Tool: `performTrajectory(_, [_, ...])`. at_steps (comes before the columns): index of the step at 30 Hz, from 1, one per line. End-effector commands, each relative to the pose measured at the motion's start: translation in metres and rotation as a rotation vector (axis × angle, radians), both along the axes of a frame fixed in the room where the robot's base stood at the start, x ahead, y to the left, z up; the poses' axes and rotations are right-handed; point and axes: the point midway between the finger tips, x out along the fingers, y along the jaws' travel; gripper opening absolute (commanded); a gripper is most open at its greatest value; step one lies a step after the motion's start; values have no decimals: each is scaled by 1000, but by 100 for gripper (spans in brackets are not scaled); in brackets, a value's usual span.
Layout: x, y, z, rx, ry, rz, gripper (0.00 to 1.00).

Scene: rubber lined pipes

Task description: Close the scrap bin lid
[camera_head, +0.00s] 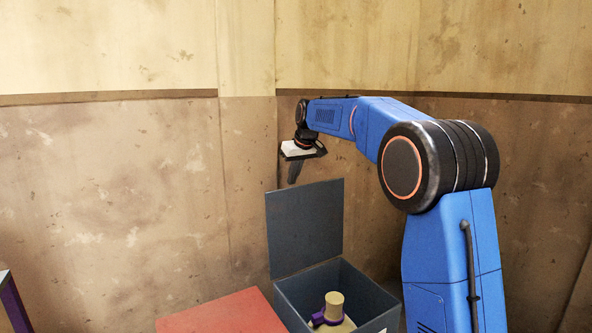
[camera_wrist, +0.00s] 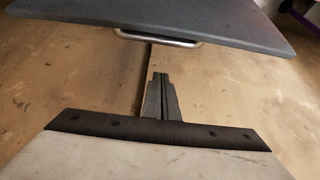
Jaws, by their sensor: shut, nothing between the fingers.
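The scrap bin (camera_head: 352,292) is a dark grey open box at the bottom centre of the head view. Its lid (camera_head: 305,228) stands upright at the bin's back edge, so the bin is open. In the wrist view the lid (camera_wrist: 215,22) spans the top, with a metal handle (camera_wrist: 158,39) along its near edge. My gripper (camera_head: 292,181) points down just above the lid's top left corner in the head view. In the wrist view my gripper (camera_wrist: 160,78) is shut and empty, with its tips below the handle and apart from it in the picture.
A tan object with a purple band (camera_head: 334,309) is inside the bin. A red surface (camera_head: 222,314) lies left of the bin. Brown stained walls (camera_head: 120,190) stand behind. A purple-edged piece (camera_head: 14,300) shows at the far left.

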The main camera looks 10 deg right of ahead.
Motion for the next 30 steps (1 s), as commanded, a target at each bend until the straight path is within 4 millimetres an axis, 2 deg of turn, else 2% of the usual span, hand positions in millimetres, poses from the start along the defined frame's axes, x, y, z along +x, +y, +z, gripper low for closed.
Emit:
performTrajectory(5, [12, 4, -26, 0, 2, 0, 0])
performTrajectory(15, [-20, -6, -29, 0, -1, -2, 0])
performTrajectory(30, [-26, -8, -31, 0, 0, -1, 0])
